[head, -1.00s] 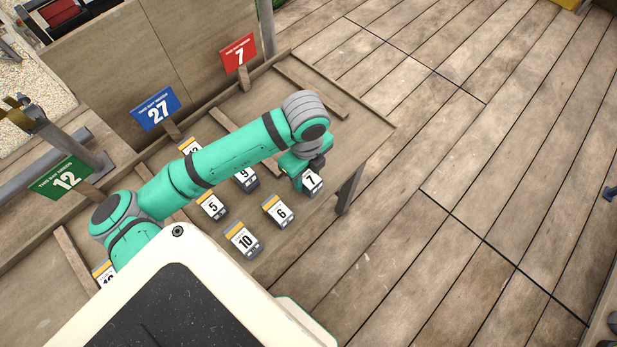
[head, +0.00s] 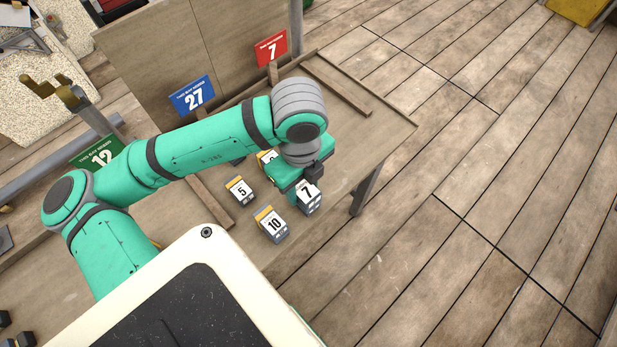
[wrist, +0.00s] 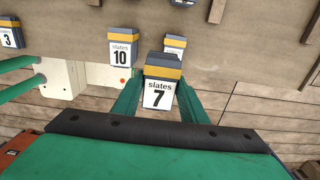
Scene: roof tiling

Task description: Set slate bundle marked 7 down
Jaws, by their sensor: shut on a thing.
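The slate bundle marked 7 (head: 308,195) is grey with a white label. It is held in my gripper (head: 298,180) above the right part of the wooden table; its height above the surface is hard to judge. In the wrist view the same bundle, with its yellow band (wrist: 162,73), sits between the two green fingers of my gripper (wrist: 158,100), which are shut on it. The red sign marked 7 (head: 271,48) stands at the table's far edge, behind my gripper.
Bundles 5 (head: 240,191) and 10 (head: 271,224) stand left of the held bundle. Another (head: 267,158) is partly hidden by my gripper. Blue sign 27 (head: 193,97) and green sign 12 (head: 98,155) stand further left. The tabletop's far right (head: 365,130) looks bare.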

